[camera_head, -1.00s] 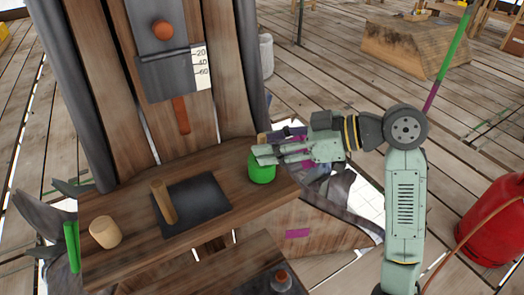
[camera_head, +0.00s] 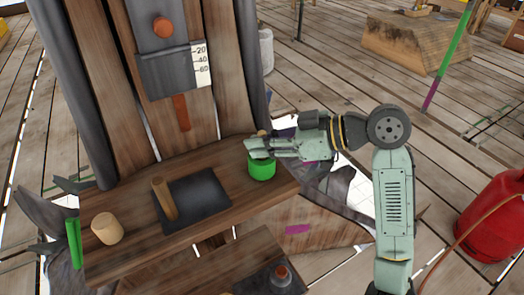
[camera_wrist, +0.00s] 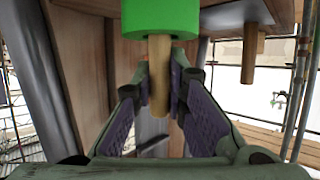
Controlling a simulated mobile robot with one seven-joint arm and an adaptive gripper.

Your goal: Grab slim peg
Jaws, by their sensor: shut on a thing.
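The slim wooden peg (camera_wrist: 159,88) stands in a green cup (camera_head: 262,170) at the right end of the wooden shelf. In the wrist view, which looks upside down, the peg hangs from the green cup (camera_wrist: 160,18) between the fingers. My gripper (camera_head: 256,148) reaches in from the right just above the cup and is shut on the peg. The purple-padded fingers of my gripper (camera_wrist: 160,82) lie either side of it. In the head view the fingers hide most of the peg; only its top (camera_head: 262,133) shows.
A second wooden peg (camera_head: 164,198) stands on a dark square plate (camera_head: 205,205) at the shelf's middle. A thick wooden cylinder (camera_head: 107,229) stands at the left end. Tall boards (camera_head: 160,125) rise behind the shelf. A red tank (camera_head: 493,215) stands far right.

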